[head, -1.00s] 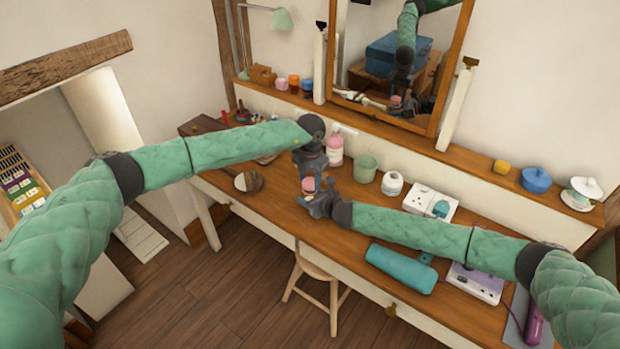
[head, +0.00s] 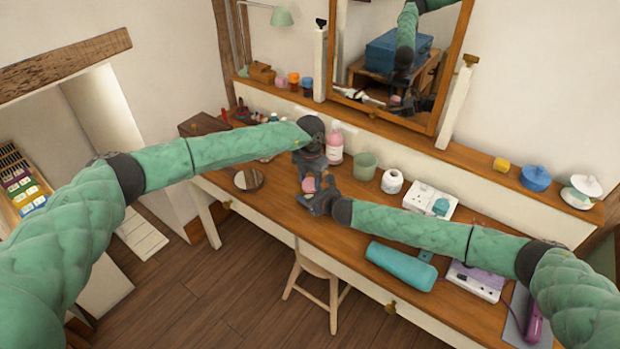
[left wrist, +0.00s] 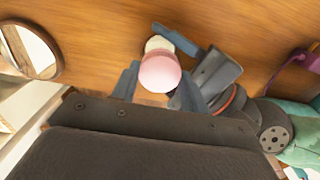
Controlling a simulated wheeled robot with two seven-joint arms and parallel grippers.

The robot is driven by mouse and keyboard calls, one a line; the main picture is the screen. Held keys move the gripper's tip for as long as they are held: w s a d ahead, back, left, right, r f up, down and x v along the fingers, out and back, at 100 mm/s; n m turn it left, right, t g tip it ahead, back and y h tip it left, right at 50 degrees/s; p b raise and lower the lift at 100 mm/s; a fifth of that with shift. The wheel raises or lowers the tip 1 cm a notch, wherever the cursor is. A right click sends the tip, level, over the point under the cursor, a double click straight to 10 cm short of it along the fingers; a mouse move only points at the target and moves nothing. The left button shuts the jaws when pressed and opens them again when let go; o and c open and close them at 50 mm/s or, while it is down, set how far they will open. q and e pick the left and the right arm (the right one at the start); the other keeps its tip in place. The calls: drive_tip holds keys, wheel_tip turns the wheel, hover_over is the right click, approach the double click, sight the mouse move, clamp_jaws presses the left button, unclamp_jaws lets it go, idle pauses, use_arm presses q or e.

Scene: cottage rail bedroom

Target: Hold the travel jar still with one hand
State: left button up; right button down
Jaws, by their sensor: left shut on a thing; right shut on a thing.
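The travel jar (head: 309,185) has a pink top and stands at the front part of the wooden dressing table. In the left wrist view its pink lid (left wrist: 160,73) and a cream part beyond it (left wrist: 158,44) show. My left gripper (head: 311,173) comes down from above, its fingers on either side of the pink lid, shut on it. My right gripper (head: 310,198) reaches in from the right, low at the table, shut on the jar's body. Its grey fingers also show in the left wrist view (left wrist: 190,60). The fingers hide much of the jar's body.
A round mirror (head: 248,180) lies left of the jar. A pink bottle (head: 334,148), a green cup (head: 365,166) and a white round pot (head: 392,181) stand behind. A teal case-like object (head: 400,266) lies to the right, near the front edge. A stool (head: 312,285) stands below.

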use_arm(q)
drive_tip(key=m, duration=0.4)
drive_tip(key=shift+m, duration=0.4)
drive_tip(key=m, duration=0.5)
drive_tip(key=shift+m, duration=0.4)
drive_tip(key=m, duration=0.5)
drive_tip(key=shift+m, duration=0.3)
drive_tip(key=m, duration=0.5)
drive_tip(key=shift+w+m, duration=0.1)
drive_tip(key=shift+m, duration=0.2)
drive_tip(key=m, duration=0.4)
drive_tip(key=shift+a, duration=0.1)
drive_tip(key=m, duration=0.8)
drive_tip(key=shift+m, duration=0.3)
drive_tip(key=m, duration=0.4)
drive_tip(key=shift+m, duration=0.3)
